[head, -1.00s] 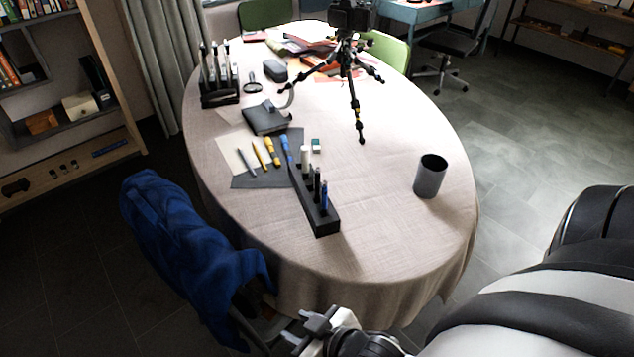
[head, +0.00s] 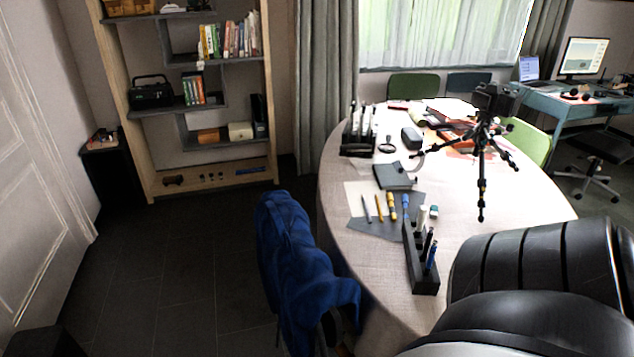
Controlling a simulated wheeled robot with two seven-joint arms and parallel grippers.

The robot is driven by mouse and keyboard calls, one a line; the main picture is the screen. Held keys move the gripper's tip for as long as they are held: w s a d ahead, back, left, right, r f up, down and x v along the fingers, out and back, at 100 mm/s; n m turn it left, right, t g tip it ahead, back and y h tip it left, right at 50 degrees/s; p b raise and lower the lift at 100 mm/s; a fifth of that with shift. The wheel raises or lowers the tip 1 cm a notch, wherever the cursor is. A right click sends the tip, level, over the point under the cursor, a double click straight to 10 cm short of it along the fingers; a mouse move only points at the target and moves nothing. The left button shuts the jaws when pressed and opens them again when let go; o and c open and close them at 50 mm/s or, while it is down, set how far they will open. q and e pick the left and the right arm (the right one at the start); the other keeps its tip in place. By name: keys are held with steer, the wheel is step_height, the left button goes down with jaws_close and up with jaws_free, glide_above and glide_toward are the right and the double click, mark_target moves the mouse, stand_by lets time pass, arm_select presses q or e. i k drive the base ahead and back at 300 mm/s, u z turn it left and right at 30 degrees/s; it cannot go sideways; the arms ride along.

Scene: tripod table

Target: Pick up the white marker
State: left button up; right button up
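The white marker (head: 421,217) stands upright toward the far end of a long black holder (head: 422,277) on the oval table (head: 375,270). A black marker (head: 428,240) and a blue marker (head: 431,258) stand in the same holder, nearer to me. My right arm fills the lower right corner, and its gripper is not in view. My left gripper is not in view either.
A blue jacket (head: 295,265) hangs over a chair at the table's left edge. A tripod (head: 481,165) stands behind the holder to the right. Pens lie on a dark mat left of the holder. The floor left of the jacket is clear.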

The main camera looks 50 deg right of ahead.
mark_target(418, 231)
steer(key=u, duration=0.85)
steer(key=k, duration=1.3)
steer(key=z, duration=1.25)
